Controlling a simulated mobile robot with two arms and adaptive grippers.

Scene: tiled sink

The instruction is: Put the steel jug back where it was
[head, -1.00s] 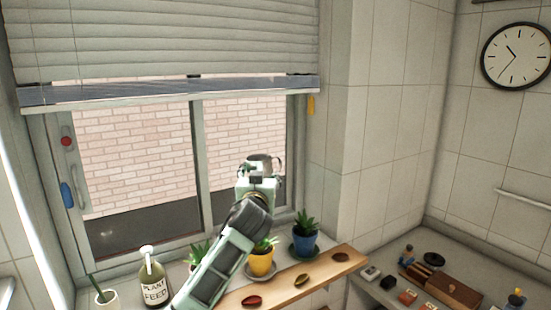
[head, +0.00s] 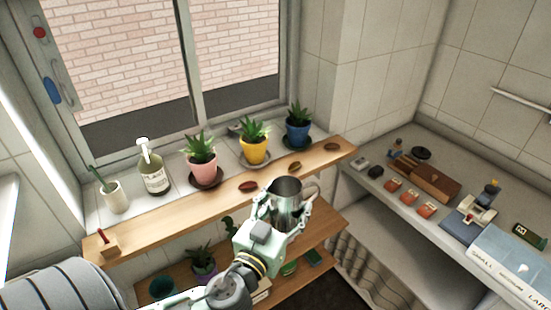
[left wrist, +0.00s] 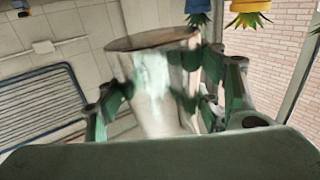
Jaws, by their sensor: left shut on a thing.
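The steel jug (head: 286,199) is a shiny open-topped metal vessel with a handle on its right side. My left gripper (head: 287,221) is shut on it and holds it roughly upright in front of the wooden shelf's edge. In the left wrist view the jug (left wrist: 158,80) fills the middle, slightly blurred, between the fingers of the left gripper (left wrist: 165,100). The lower part of the jug is hidden by the gripper. The right gripper is not in view.
Pink (head: 202,168), yellow (head: 252,150) and blue (head: 298,131) plant pots stand on the sill. A bottle (head: 154,178) and a white cup (head: 116,197) stand left. The wooden shelf (head: 190,208) carries brown oval pieces. A counter (head: 375,185) with small objects is at right.

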